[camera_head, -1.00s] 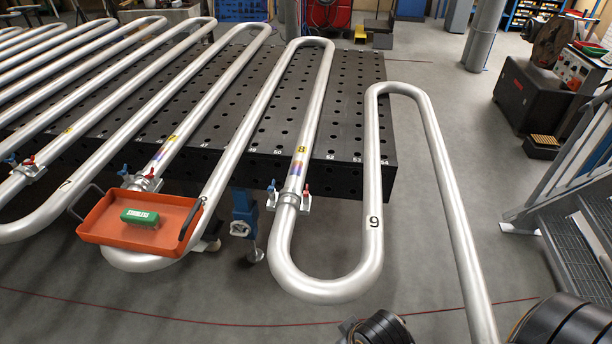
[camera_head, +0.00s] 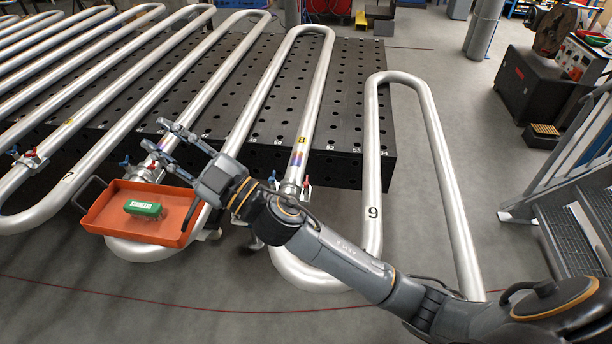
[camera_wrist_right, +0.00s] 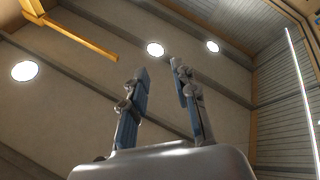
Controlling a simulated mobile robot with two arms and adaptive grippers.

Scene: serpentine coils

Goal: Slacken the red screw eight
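The clamp (camera_head: 289,189) sits on the tube marked 8, at the front edge of the black table. Its red screw (camera_head: 306,186) is on the right side and its blue screw (camera_head: 272,178) on the left. My right forearm passes just in front of this clamp and hides its lower part. My right gripper (camera_head: 154,136) is open and empty, to the left of clamp eight, raised in front of the neighbouring tube. In the right wrist view its two fingers (camera_wrist_right: 160,80) stand apart, pointing up at the ceiling. My left gripper is not in view.
An orange tray (camera_head: 113,224) with a green block (camera_head: 143,208) rests on the bend left of tube eight. The neighbouring clamp (camera_head: 146,173) also has red and blue screws. A perforated black table (camera_head: 345,110) carries the coils. Metal stairs (camera_head: 580,225) stand at right.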

